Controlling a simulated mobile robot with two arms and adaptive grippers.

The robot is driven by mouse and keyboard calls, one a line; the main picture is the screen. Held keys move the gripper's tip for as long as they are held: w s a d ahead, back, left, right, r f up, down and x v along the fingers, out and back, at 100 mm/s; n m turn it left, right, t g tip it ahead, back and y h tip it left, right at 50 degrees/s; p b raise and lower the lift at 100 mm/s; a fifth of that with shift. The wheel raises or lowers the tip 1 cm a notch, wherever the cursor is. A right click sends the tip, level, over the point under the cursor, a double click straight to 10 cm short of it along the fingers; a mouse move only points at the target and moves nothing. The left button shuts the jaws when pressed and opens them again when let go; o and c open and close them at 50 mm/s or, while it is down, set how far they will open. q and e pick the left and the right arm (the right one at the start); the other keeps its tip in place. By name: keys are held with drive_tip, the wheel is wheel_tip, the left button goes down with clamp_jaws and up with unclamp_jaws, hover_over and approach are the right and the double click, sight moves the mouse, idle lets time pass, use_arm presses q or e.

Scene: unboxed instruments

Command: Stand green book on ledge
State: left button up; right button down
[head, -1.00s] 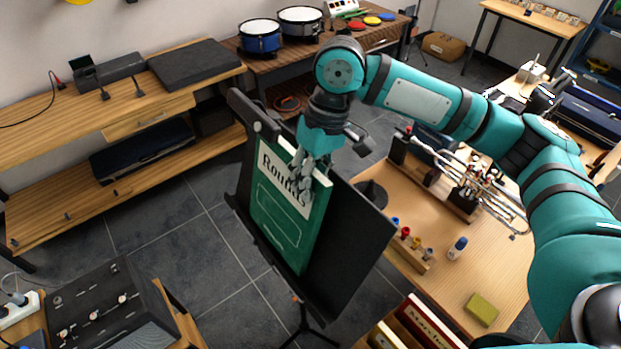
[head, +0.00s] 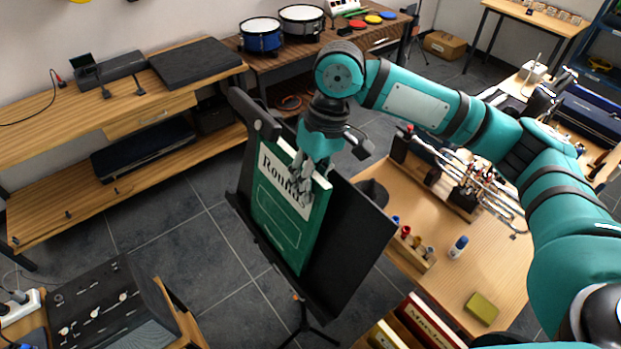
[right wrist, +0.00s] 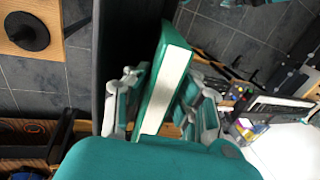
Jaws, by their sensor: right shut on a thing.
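The green book (head: 285,222), with a white title band reading "Rounds", stands upright and slightly tilted in front of the black music stand (head: 345,245). Its lower edge is at the stand's ledge (head: 268,252); I cannot tell whether it bears on it. My right gripper (head: 302,180) is shut on the book's upper edge, one finger in front of the cover. In the right wrist view the book (right wrist: 168,85) shows edge-on between the fingers, with the dark stand panel (right wrist: 120,45) beside it. My left gripper is not in view.
A wooden table (head: 485,265) with a brass instrument (head: 470,185) and small bottles is right of the stand. A crate of books (head: 415,325) is at the bottom. A wooden shelf unit (head: 50,120) stands left, with clear tiled floor (head: 165,245) between.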

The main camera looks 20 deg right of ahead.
drive_tip(key=shift+x, duration=1)
drive_tip(key=c, duration=1.1)
unclamp_jaws()
drive_tip(key=shift+o, duration=0.2)
drive_tip(key=s+v, duration=0.1)
drive_tip(key=v, duration=1.1)
drive_tip(key=shift+w, duration=0.45)
